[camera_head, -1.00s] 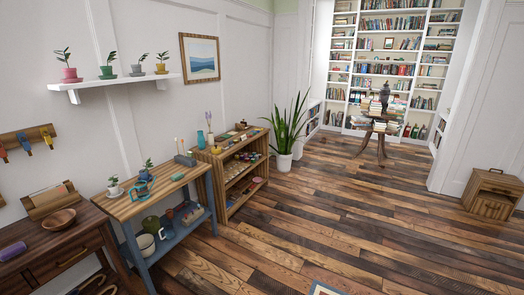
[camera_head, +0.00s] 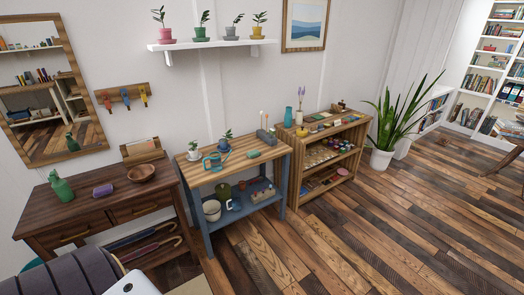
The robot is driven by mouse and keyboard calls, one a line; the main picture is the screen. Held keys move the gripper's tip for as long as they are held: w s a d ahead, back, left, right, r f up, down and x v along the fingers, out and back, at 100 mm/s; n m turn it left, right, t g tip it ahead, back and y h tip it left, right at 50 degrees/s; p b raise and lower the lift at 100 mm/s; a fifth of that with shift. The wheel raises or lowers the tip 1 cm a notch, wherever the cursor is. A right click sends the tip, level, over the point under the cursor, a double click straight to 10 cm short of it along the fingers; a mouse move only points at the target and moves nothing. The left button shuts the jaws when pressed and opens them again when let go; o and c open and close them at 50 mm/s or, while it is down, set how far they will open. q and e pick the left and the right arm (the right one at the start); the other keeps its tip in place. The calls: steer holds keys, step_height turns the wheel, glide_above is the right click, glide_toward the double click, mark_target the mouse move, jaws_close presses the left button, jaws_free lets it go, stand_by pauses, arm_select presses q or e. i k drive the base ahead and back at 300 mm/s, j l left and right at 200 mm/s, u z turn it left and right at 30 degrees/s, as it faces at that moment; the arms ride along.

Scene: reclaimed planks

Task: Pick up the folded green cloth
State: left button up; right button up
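I cannot pick out a folded green cloth with certainty. A small, low green thing (camera_head: 254,154) lies on the wooden top of the blue-legged table (camera_head: 222,172); it is too small to tell whether it is cloth. Neither of my grippers shows in the head view.
A dark wooden desk (camera_head: 98,207) at left holds a green bottle (camera_head: 62,186), a purple thing (camera_head: 103,191) and a wooden bowl (camera_head: 141,173). A low wooden shelf unit (camera_head: 296,190) and a potted plant (camera_head: 382,158) stand further right. The plank floor (camera_head: 390,240) is clear at lower right.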

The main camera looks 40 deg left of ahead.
mark_target(252, 154)
steer(key=i, duration=0.85)
steer(key=i+u, duration=0.15)
steer(key=i, duration=0.3)
steer(key=i+l+u, duration=0.15)
steer(key=i, duration=0.25)
steer(key=i+l+u, duration=0.1)
steer(key=i+u, duration=0.2)
steer(key=u, duration=0.15)
steer(key=i+l+u, duration=0.2)
steer(key=u, duration=0.25)
steer(key=i+l+u, duration=0.5)
steer(key=l+u, duration=0.2)
steer(key=u, duration=0.15)
steer(key=i+l+u, duration=0.15)
steer(key=l+u, duration=0.15)
steer(key=l, duration=0.15)
steer(key=l+u, duration=0.3)
steer(key=l, duration=0.2)
steer(key=i+l+u, duration=0.1)
steer(key=l+u, duration=0.2)
steer(key=l, duration=0.25)
